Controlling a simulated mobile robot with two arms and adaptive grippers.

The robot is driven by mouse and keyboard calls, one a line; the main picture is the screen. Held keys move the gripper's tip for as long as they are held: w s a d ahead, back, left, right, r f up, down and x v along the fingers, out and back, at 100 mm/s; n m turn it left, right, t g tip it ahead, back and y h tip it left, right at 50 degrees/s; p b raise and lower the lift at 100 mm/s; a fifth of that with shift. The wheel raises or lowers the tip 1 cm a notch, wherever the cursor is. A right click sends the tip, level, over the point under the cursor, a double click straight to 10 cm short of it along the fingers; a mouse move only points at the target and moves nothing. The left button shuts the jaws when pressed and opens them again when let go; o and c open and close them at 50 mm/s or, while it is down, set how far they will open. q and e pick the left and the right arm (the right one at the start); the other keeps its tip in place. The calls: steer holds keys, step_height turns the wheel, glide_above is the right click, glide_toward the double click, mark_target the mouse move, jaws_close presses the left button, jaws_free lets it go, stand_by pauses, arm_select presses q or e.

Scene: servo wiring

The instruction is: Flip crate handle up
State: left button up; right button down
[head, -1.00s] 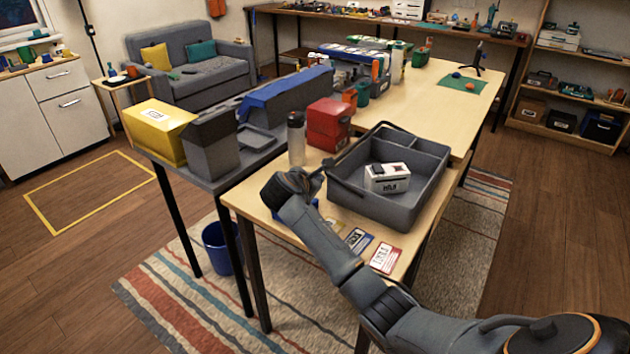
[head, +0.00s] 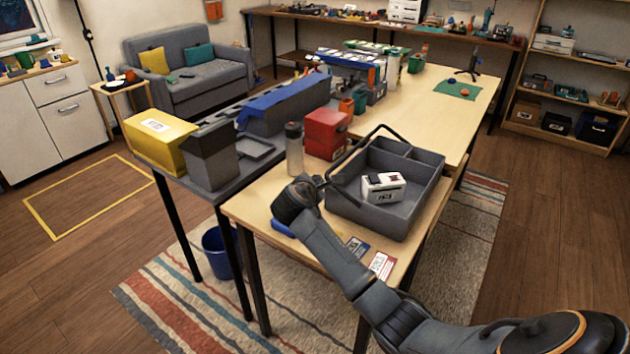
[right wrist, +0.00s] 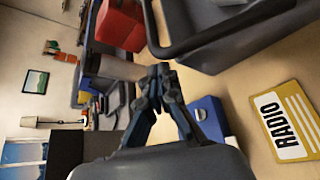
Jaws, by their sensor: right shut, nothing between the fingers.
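The grey crate (head: 372,218) stands on the near end of the wooden table. Its dark handle (head: 357,146) is tilted partly up, with a gap between its bar and the crate's left rim. In the right wrist view the handle (right wrist: 154,32) curves across the top, beside the crate (right wrist: 205,18). My right gripper (head: 324,181) is at the crate's left near corner, close to the handle. In the right wrist view its fingers (right wrist: 154,76) are closed together with nothing between them; I cannot tell whether they touch the handle. My left gripper is out of view.
A white box (head: 383,187) sits inside the crate. A blue object (right wrist: 209,120) and a yellow RADIO card (right wrist: 287,120) lie near my gripper. The table beyond the crate is mostly clear.

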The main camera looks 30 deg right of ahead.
steer(key=s+r+m+t, duration=0.1)
steer(key=s+r+m+p, duration=0.1)
steer(key=r, duration=0.1)
steer(key=d+r+m+t+p, duration=0.1)
steer(key=shift+s+r+t, duration=0.2)
steer(key=shift+s+t, duration=0.1)
steer(key=shift+s, duration=0.1)
steer(key=s+d+r+m+t+h+b, duration=0.2)
steer(key=s+d+r+m+t+b, duration=0.1)
steer(key=s+m+b, duration=0.4)
steer(key=shift+s+d+r+t+b, duration=0.2)
steer(key=shift+s+r+t+b, duration=0.15)
steer(key=shift+s, duration=0.2)
steer(key=shift+w, duration=0.1)
